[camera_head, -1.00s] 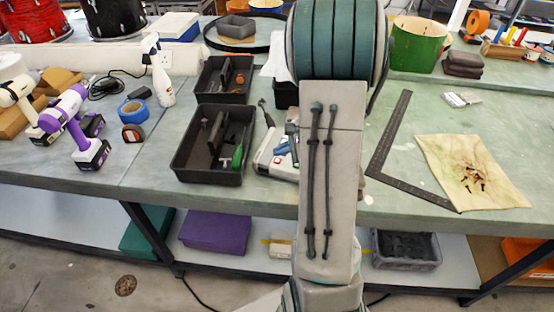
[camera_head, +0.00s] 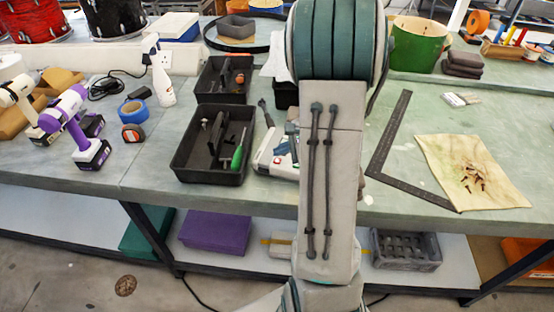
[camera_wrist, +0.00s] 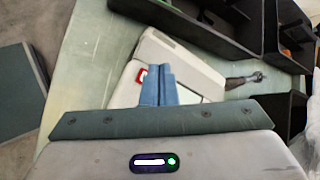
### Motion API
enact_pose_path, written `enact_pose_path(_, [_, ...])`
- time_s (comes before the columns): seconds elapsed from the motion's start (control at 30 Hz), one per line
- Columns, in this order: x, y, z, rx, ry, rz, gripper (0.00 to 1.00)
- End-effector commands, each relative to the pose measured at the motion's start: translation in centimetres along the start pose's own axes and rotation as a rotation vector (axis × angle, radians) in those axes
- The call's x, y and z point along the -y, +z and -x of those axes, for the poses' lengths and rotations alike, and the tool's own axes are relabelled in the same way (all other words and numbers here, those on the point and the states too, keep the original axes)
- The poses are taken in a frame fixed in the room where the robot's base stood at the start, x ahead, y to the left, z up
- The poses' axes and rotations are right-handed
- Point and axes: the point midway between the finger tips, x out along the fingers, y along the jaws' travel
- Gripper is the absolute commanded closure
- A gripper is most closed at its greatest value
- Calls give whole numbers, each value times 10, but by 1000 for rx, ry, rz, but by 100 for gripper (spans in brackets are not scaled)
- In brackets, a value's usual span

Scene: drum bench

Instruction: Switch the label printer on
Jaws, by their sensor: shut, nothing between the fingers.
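The label printer (camera_wrist: 185,62) is a pale grey and white box on the bench. In the wrist view it lies tilted across the upper middle. A small red switch (camera_wrist: 141,76) with a pale edge shows on it, just left of my fingertips. My gripper (camera_wrist: 159,68) has its two blue fingers together, with nothing between them. The fingers overlap the printer in the picture; whether they touch it I cannot tell. In the head view the printer (camera_head: 268,158) is partly hidden behind my arm. Whether the switch is on or off I cannot tell.
A black tool tray (camera_head: 182,170) with a green-handled screwdriver stands left of the printer, with another black tray (camera_head: 205,97) behind it. A dark-tipped tool (camera_wrist: 243,80) lies beside the printer. A metal square (camera_head: 385,155) and a stained cloth (camera_head: 440,160) lie on the right.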

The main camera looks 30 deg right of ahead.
Motion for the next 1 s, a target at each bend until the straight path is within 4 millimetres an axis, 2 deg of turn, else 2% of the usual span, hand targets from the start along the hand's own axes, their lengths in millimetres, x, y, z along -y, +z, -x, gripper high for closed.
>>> enact_pose_path(1.0, [-5,-5,-6,0,0,0,100])
